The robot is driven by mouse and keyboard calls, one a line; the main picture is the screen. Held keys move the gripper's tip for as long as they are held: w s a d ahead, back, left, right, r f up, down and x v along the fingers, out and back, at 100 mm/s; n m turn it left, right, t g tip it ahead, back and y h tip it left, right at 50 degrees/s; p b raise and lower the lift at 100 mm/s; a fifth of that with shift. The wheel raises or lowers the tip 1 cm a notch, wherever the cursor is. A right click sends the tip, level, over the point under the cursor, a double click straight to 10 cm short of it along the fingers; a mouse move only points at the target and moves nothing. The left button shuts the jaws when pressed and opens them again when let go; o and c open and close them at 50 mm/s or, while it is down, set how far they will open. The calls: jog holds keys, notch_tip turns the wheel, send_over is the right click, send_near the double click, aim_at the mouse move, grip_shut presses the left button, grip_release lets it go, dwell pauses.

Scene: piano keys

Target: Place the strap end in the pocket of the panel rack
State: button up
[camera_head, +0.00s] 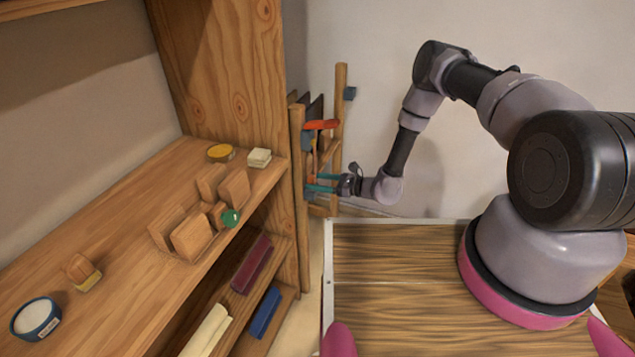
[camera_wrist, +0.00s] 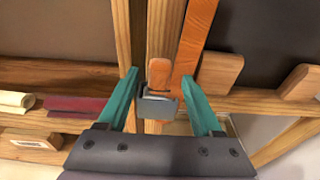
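The panel rack (camera_head: 340,120) is a wooden frame with dark panels, beside the shelf end in the head view. An orange strap (camera_wrist: 198,35) hangs in front of it in the wrist view; its orange upper part also shows in the head view (camera_head: 321,124). A small grey pocket (camera_wrist: 157,106) sits between my fingers in the wrist view, with an orange-tan tongue (camera_wrist: 159,73) standing up out of its top. I cannot tell whether this tongue joins the strap. My gripper (camera_wrist: 158,85), with teal fingers, is open around the pocket and tongue, with gaps at both sides. It reaches into the rack in the head view (camera_head: 320,182).
The wooden shelf (camera_head: 120,235) at left carries wooden blocks (camera_head: 190,237), a yellow disc (camera_head: 220,152) and a blue tin (camera_head: 36,318). Rack posts and rails stand close to my fingers. Wooden tabs (camera_wrist: 220,72) stick up right of the strap.

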jog(key=shift+r, duration=0.15)
jog(key=shift+d, duration=0.3)
jog(key=v, duration=1.1)
notch_tip(320, 180, up, 32)
jog(key=s+d+n+g+h, duration=0.25)
jog(key=n+g, duration=0.45)
jog(key=n, duration=0.4)
jog(key=s+d+r+n+t+h, duration=0.3)
jog(key=s+d+r, duration=0.4)
jog(key=s+r, duration=0.3)
jog(key=s+d+r+n+t+h, duration=0.3)
jog(key=s+d+r+t+h, duration=0.2)
jog(key=s+r, duration=0.5)
notch_tip(320, 180, up, 5)
jog(key=d+h, duration=0.1)
jog(key=h, duration=0.1)
jog(key=shift+s+d+n+t+h, duration=0.3)
jog(key=shift+s+d+n+h, duration=0.05)
jog(key=shift+n, duration=0.05)
jog(key=shift+f, duration=0.1)
